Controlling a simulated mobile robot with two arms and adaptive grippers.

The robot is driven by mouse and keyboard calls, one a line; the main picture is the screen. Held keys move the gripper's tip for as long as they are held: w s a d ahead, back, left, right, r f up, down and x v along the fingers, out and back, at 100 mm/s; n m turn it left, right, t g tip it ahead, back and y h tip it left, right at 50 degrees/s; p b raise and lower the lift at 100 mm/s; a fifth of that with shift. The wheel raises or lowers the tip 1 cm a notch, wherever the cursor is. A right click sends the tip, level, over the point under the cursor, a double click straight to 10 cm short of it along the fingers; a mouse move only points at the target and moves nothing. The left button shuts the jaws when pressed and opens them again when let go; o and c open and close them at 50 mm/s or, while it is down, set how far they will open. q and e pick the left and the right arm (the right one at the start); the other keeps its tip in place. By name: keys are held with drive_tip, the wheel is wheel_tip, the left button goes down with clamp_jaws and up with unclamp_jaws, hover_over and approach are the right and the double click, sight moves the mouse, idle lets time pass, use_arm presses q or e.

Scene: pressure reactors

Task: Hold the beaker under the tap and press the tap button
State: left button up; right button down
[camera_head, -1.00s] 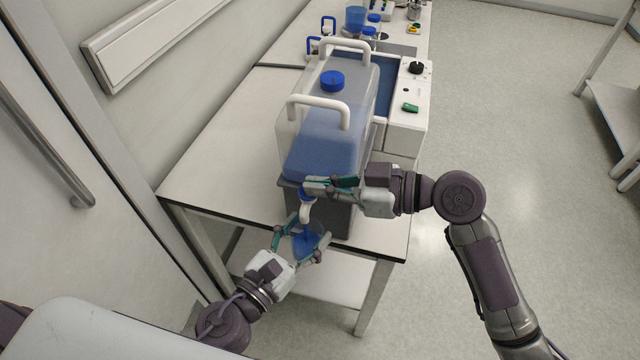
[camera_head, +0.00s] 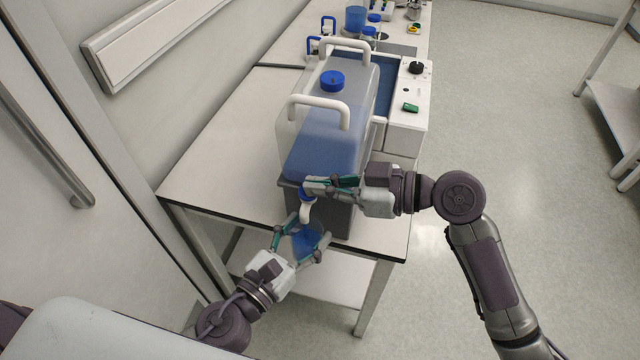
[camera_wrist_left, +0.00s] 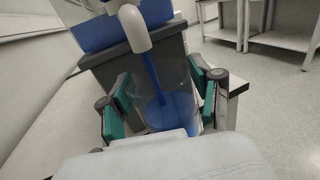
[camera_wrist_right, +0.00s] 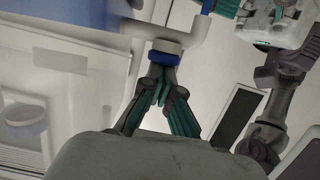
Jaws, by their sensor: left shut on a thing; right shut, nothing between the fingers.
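My left gripper (camera_head: 300,243) is shut around a clear beaker (camera_wrist_left: 179,84) and holds it below the white tap (camera_wrist_left: 134,27). A blue stream (camera_wrist_left: 152,75) falls from the spout into the beaker, and blue liquid (camera_wrist_left: 176,110) stands in its lower part. The tap (camera_head: 307,211) is on the front of a clear tank (camera_head: 287,135) holding blue liquid. My right gripper (camera_head: 312,188) is shut and empty, its tips at the blue tap button (camera_wrist_right: 165,47). They appear to touch the button in the right wrist view.
The tank stands near the front edge of a white table (camera_head: 225,150). A white device with a black knob (camera_head: 416,67) stands behind it on the right. The table is clear left of the tank. Open floor lies to the right, with a shelf (camera_head: 612,112) at the far right.

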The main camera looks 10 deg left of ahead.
sight(302, 249)
drive_tip(key=shift+f, duration=0.5)
use_arm(q)
drive_tip(key=shift+w+f, duration=0.15)
drive_tip(key=shift+w, duration=0.05)
drive_tip(key=shift+s, duration=0.1)
use_arm(e)
drive_tip(key=d+r, duration=0.7)
drive_tip(key=d, duration=0.2)
drive_tip(key=shift+s+d+r, duration=0.2)
drive_tip(key=shift+d, duration=0.15)
